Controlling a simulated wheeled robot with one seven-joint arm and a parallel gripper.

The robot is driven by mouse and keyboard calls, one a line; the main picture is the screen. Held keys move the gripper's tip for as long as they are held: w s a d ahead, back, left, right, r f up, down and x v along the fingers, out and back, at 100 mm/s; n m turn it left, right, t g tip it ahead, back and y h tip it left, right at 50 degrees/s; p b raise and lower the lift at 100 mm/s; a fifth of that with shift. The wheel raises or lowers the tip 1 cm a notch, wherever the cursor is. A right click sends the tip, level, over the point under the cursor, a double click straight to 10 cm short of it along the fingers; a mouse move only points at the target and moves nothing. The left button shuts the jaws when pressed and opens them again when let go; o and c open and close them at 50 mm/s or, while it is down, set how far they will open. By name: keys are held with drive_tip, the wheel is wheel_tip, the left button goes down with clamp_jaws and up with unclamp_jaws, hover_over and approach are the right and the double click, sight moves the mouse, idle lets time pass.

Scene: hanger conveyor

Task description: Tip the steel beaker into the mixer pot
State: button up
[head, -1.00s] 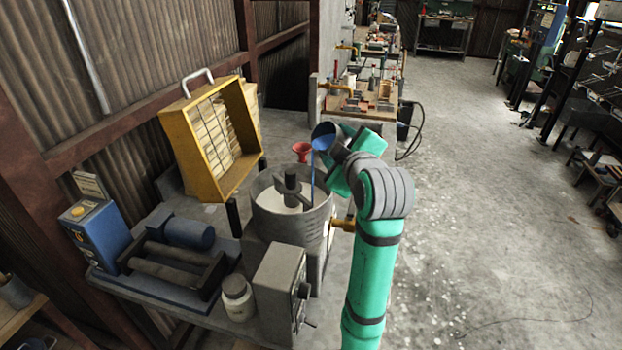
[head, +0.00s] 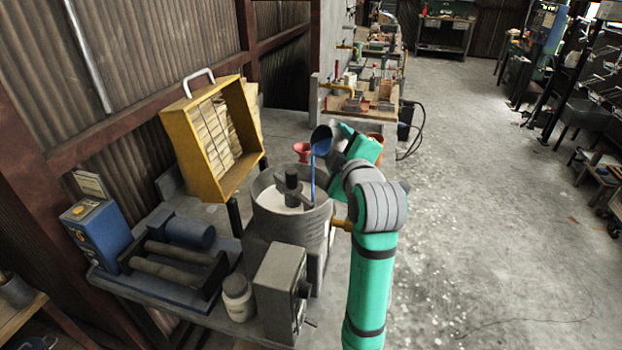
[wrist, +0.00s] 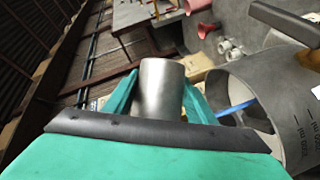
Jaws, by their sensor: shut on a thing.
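The steel beaker (head: 321,138) is tipped over the mixer pot in the head view, and a blue stream (head: 313,176) runs from its lip down into the pot. The mixer pot (head: 290,226) is a grey round vessel with a dark central stirrer and pale contents. My gripper (wrist: 155,98) is shut on the beaker, which shows as a grey cylinder (wrist: 160,85) between the green fingers in the wrist view. The pot's wall (wrist: 285,115) shows at the right there, with the blue stream at its opening. The beaker's inside is mostly hidden.
A yellow framed box (head: 190,149) stands behind the pot, with a red funnel (head: 302,150) nearby. A grey control box (head: 280,290), a white jar (head: 238,297) and a roller unit (head: 172,262) crowd the bench in front and left. Open floor lies to the right.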

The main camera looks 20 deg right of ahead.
drive_tip(key=shift+s+d, duration=0.1)
drive_tip(key=shift+d, duration=0.1)
drive_tip(key=shift+a, duration=0.1)
drive_tip(key=shift+a+n+t, duration=0.1)
drive_tip(key=shift+n+t, duration=0.2)
drive_tip(key=shift+n, duration=0.1)
drive_tip(key=shift+w+a, duration=0.1)
drive_tip(key=shift+w, duration=0.1)
idle(0.6)
drive_tip(key=shift+s+d+f+n+h, duration=0.1)
drive_tip(key=shift+s+d+n+h, duration=0.2)
drive_tip(key=shift+n, duration=0.2)
drive_tip(key=shift+a, duration=0.15)
idle(0.4)
